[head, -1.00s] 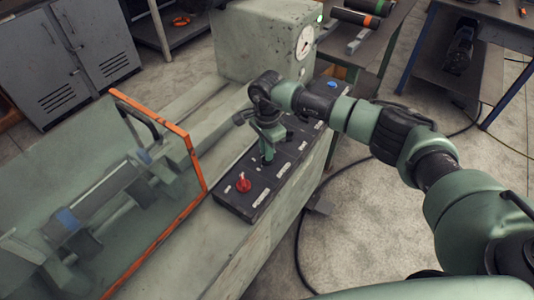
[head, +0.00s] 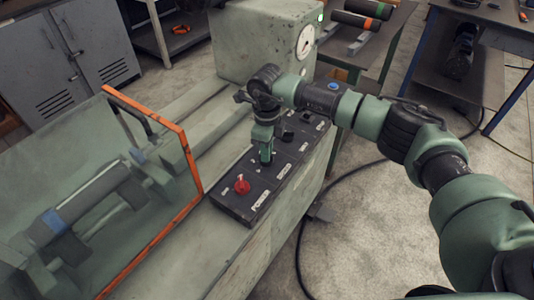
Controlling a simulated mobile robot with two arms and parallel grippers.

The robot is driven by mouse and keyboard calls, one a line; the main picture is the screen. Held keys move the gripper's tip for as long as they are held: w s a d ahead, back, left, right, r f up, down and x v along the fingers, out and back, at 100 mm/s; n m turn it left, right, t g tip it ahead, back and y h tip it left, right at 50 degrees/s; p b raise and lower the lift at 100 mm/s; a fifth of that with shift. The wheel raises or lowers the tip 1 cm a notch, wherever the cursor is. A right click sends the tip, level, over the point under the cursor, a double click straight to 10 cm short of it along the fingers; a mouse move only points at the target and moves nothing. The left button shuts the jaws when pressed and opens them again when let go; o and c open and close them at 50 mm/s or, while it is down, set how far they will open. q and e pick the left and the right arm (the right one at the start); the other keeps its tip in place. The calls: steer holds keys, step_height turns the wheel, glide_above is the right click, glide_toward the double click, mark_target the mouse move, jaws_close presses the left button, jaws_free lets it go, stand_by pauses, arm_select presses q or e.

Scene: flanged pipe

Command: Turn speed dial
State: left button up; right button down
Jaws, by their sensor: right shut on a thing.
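A dark control panel (head: 233,198) lies along the front edge of a grey-green machine. A red knob (head: 242,184) stands at its near end, and black knobs (head: 306,116) sit farther along it. My right gripper (head: 266,158) points straight down onto the middle of the panel. It is shut on a small knob there, which looks like the speed dial; the fingers hide most of it. The panel's labels are too small to read. My left gripper is not in view.
A clear guard with an orange frame (head: 190,150) covers the machine's left part. A gauge (head: 306,40) and a lit green lamp (head: 320,17) are on the headstock (head: 250,45). A table with cylinders (head: 355,20) stands behind. Floor right of the machine is open, with a black cable.

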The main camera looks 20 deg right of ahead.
steer(key=m+b, duration=0.1)
steer(key=m, duration=0.3)
steer(key=shift+w+m, duration=0.1)
steer(key=shift+m, duration=0.2)
steer(key=m, duration=0.4)
steer(key=shift+r+b, duration=0.15)
steer(key=shift+b, duration=0.15)
steer(key=shift+m, duration=0.3)
steer(key=c, duration=1.5)
jaws_free()
step_height(320, 180, up, 8)
steer(key=shift+f+b, duration=0.15)
steer(key=shift+b, duration=0.55)
